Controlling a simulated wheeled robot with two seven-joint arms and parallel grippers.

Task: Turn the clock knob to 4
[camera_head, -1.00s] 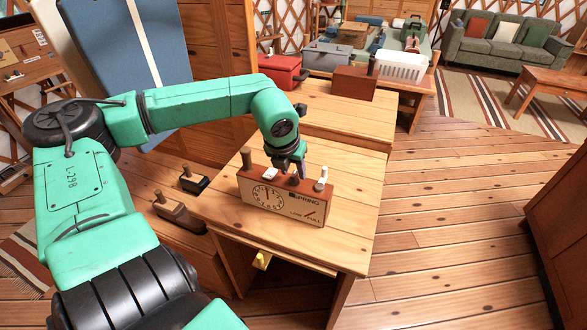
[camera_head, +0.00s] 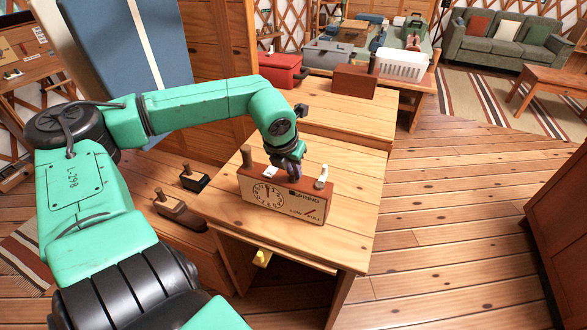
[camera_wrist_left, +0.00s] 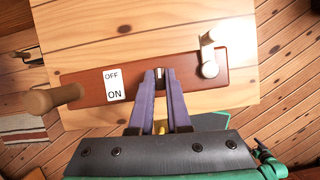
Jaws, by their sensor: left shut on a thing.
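The dial numbers are too small to read well. My left gripper (camera_head: 290,176) points down at the middle of the clock's top. In the left wrist view its purple fingers (camera_wrist_left: 159,80) are shut on a small knob, mostly hidden between the tips. An OFF/ON plate (camera_wrist_left: 113,84) and a wooden peg (camera_wrist_left: 55,98) are left of it; a white crank (camera_wrist_left: 208,60) is right. My right gripper is out of view.
The table (camera_head: 350,200) is clear around the clock. Small blocks with pegs (camera_head: 178,212) sit on a lower surface at left. A brown block (camera_head: 355,82), a red box (camera_head: 280,70) and a white basket (camera_head: 402,66) stand behind.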

